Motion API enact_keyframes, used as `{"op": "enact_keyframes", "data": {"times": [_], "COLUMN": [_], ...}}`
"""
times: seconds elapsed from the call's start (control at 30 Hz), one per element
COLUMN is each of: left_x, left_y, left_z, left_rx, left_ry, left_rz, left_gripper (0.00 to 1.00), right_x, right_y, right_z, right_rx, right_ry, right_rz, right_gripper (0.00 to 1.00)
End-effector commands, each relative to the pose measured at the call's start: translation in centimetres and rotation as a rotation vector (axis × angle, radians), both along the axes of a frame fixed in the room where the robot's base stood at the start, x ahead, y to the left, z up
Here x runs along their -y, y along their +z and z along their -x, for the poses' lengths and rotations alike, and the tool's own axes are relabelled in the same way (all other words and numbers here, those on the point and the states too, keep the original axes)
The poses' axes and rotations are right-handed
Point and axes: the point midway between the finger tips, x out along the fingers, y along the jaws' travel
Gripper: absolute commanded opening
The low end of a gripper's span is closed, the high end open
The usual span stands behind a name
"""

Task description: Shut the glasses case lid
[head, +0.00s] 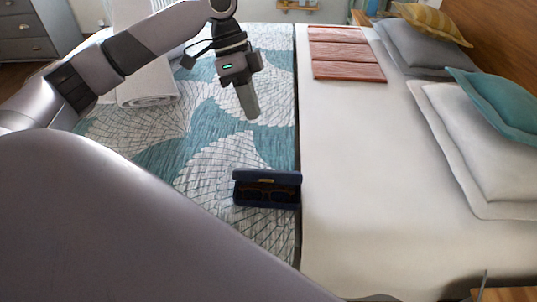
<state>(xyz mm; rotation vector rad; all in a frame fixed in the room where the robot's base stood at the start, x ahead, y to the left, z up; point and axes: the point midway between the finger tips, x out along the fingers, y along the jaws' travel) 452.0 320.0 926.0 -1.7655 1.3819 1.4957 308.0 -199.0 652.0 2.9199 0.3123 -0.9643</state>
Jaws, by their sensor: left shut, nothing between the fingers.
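A dark blue glasses case (267,189) lies on the patterned teal and white bed cover, close to the edge of the white sheet. Its lid (266,177) stands raised on the far side, and dark glasses (267,195) show inside. My left gripper (252,113) is shut and empty. It points down above the cover, beyond the case in the picture and apart from it. My right gripper is not in view.
Pillows (480,140) line the right side. A rolled white towel (147,90) lies at the left. The sheet beside the case is clear.

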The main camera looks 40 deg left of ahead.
Motion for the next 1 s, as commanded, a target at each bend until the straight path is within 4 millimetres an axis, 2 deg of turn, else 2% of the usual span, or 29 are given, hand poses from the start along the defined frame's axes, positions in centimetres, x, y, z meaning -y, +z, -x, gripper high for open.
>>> {"op": "enact_keyframes", "data": {"times": [0.23, 0.5, 0.7, 1.0], "left_x": [1.8, 4.0, 4.9, 5.2], "left_y": [-4.2, -9.3, -11.0, -11.6], "left_z": [0.5, 1.0, 2.8, 3.3], "left_rx": [-0.004, -0.001, 0.0, 0.001], "left_ry": [-0.001, -0.001, 0.001, 0.001], "left_rz": [-0.001, 0.0, -0.002, -0.002], "left_gripper": [0.0, 0.0, 0.0, 0.0], "right_x": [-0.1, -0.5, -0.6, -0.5], "right_y": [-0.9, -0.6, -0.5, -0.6], "right_z": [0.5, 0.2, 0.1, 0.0], "right_rx": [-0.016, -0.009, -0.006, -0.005], "right_ry": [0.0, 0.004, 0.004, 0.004], "right_rz": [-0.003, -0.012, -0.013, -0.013], "right_gripper": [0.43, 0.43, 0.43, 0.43]}}
